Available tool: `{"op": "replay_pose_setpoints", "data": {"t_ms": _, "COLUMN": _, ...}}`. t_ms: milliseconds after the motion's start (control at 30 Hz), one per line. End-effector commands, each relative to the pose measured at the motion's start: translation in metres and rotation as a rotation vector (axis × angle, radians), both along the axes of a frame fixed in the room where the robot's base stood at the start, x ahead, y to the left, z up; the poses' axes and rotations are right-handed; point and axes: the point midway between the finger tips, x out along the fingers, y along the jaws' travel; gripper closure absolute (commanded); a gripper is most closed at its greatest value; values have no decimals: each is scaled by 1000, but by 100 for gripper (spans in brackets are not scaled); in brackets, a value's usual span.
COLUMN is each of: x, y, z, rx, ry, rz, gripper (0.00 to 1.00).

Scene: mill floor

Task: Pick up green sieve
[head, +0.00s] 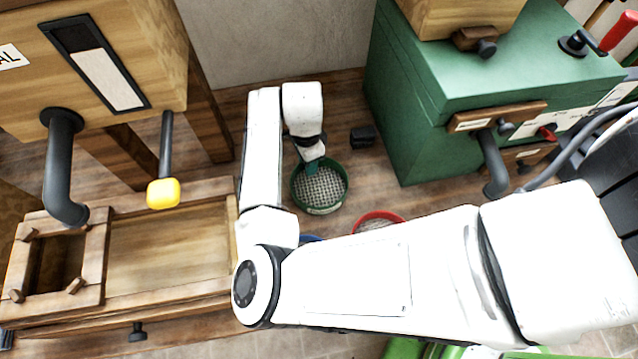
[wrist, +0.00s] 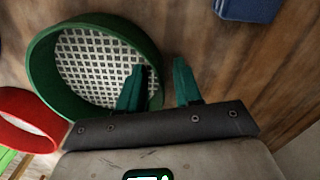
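The green sieve (head: 319,208), a round ring with a pale mesh, lies on the wooden floor in the head view. It also fills the upper left of the wrist view (wrist: 45,75). My gripper (head: 312,166) is at its far rim. In the wrist view my gripper's teal fingers (wrist: 160,66) are apart, one over the mesh and the other outside the ring. The sieve's wall shows between them; I cannot tell whether either finger touches it. My arm covers part of the floor near the sieve.
A red sieve (head: 377,217) lies just right of the green one, partly behind my arm. A bit of blue rim (head: 311,239) shows under my arm. A small dark block (head: 362,137) lies near the green cabinet (head: 415,110). A wooden trough (head: 170,255) stands at left.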

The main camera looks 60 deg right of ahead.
Motion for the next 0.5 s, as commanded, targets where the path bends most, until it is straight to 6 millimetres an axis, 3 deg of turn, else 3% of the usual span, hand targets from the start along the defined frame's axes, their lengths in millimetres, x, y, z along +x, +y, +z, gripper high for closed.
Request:
{"op": "replay_pose_setpoints", "data": {"t_ms": 267, "x": 0, "y": 0, "z": -3, "rx": 0, "ry": 0, "rz": -1, "gripper": 67}}
{"op": "replay_pose_setpoints", "data": {"t_ms": 500, "x": 0, "y": 0, "z": -2, "rx": -1, "ry": -1, "rz": 0, "gripper": 90}}
